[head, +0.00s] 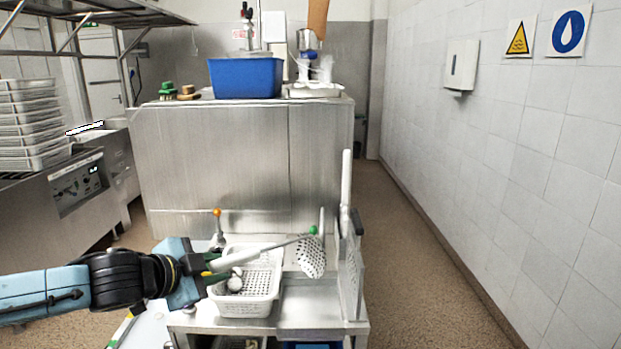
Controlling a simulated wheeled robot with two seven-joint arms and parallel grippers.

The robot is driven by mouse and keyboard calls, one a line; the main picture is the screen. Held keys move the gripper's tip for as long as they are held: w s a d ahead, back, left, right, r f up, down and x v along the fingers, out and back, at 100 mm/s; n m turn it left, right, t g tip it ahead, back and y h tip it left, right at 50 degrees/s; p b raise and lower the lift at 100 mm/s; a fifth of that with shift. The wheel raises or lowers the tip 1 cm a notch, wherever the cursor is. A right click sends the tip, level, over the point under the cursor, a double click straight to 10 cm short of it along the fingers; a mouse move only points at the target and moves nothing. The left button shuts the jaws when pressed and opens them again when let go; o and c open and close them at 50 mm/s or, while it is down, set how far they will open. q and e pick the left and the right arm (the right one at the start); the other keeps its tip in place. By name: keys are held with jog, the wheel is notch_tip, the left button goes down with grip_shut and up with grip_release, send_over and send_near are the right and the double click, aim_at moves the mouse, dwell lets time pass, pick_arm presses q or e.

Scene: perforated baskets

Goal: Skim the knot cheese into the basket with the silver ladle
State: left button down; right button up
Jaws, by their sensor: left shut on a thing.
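My left gripper (211,271) reaches in from the left and is shut on the handle of a ladle (312,259). The handle slants up to the right, over the basket. The ladle's pale perforated bowl hangs at the right end, past the basket's right rim, close to a green knob. A white perforated basket (262,306) stands on the steel table below. Small white rounded lumps, seemingly knot cheese (235,283), lie inside it. The gripper is at the basket's left side and hides part of it. My right gripper is not in view.
An upright perforated panel (350,275) stands at the table's right. An orange-topped utensil (217,229) stands behind the basket. Stacked white trays (30,125) are at left. The right aisle floor is clear.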

pick_arm(q)
jog(key=s+a+f+n+t+y, duration=0.1)
jog(key=s+f+n+y, duration=0.2)
jog(key=s, duration=0.4)
jog(key=s+a+f+n+t+y, duration=0.1)
jog(key=s+f+n+y, duration=0.2)
jog(key=s, duration=0.4)
notch_tip(320, 180, up, 6)
jog(key=p, duration=0.7)
jog(key=shift+s+d+f, duration=0.1)
jog(key=shift+f, duration=0.1)
